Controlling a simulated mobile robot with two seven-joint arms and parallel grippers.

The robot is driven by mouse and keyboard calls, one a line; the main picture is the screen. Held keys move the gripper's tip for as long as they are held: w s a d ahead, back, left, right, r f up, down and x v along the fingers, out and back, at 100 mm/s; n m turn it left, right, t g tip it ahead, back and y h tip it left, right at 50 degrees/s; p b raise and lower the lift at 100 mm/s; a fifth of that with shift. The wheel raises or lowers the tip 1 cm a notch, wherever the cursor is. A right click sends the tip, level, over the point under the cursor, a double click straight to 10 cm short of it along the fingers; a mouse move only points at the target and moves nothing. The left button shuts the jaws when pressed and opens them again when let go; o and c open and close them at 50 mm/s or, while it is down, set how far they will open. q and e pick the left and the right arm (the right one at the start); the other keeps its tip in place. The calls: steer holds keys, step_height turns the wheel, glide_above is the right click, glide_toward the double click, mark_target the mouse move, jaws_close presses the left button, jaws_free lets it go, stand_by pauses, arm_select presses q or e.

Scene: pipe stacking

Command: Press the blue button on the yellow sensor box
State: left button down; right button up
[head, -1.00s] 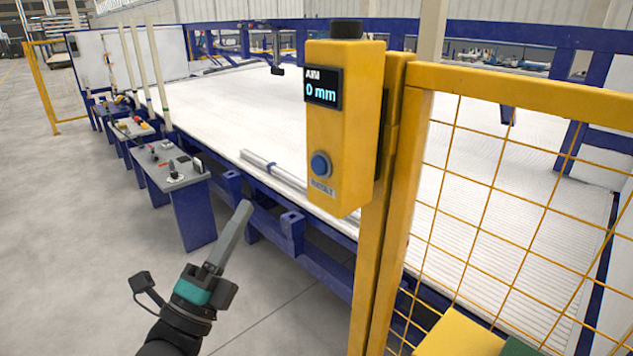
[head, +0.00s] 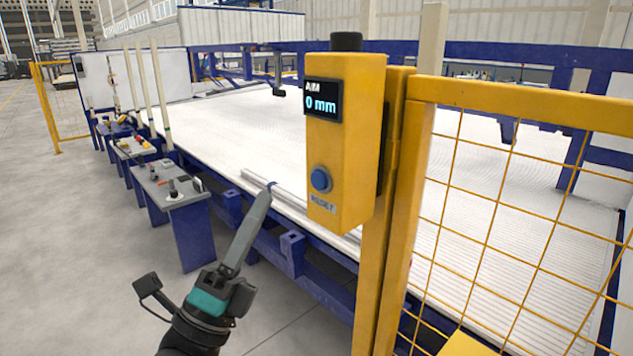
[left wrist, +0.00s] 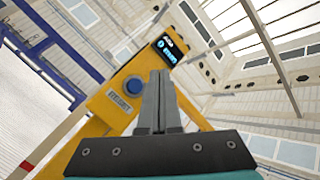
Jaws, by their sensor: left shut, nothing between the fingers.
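The yellow sensor box (head: 345,150) is fixed upright to a yellow post in the head view. Its dark display (head: 321,100) reads 0 mm. The round blue button (head: 320,180) is on the lower front of the box, above a RESET label. My left gripper (head: 266,194) is shut and empty, to the left of the button and slightly lower in the picture, pointing up. In the left wrist view the shut fingers (left wrist: 158,80) show just right of the blue button (left wrist: 134,86), overlapping the sensor box (left wrist: 105,112). A gap to the button is hard to judge. My right gripper is not in view.
A yellow mesh fence (head: 520,230) stands right of the post. A large white table (head: 230,115) with a blue frame lies behind the box. Control consoles (head: 170,185) stand at the left. The grey floor (head: 60,240) at the left is clear.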

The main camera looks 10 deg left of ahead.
mark_target(319, 180)
arm_select(q)
steer(key=w+d, duration=0.4)
steer(key=w, duration=0.1)
steer(key=shift+b, duration=0.4)
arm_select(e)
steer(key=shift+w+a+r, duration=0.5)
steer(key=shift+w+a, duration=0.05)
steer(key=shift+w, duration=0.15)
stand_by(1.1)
arm_select(q)
steer(key=shift+w+d, duration=0.25)
steer(key=shift+w, duration=0.1)
steer(key=shift+w+d, duration=0.2)
steer(key=shift+w, duration=0.1)
stand_by(0.6)
steer(key=shift+s+a, duration=0.1)
steer(key=shift+s, duration=0.05)
steer(key=shift+s+a, duration=0.4)
steer(key=shift+s, duration=0.1)
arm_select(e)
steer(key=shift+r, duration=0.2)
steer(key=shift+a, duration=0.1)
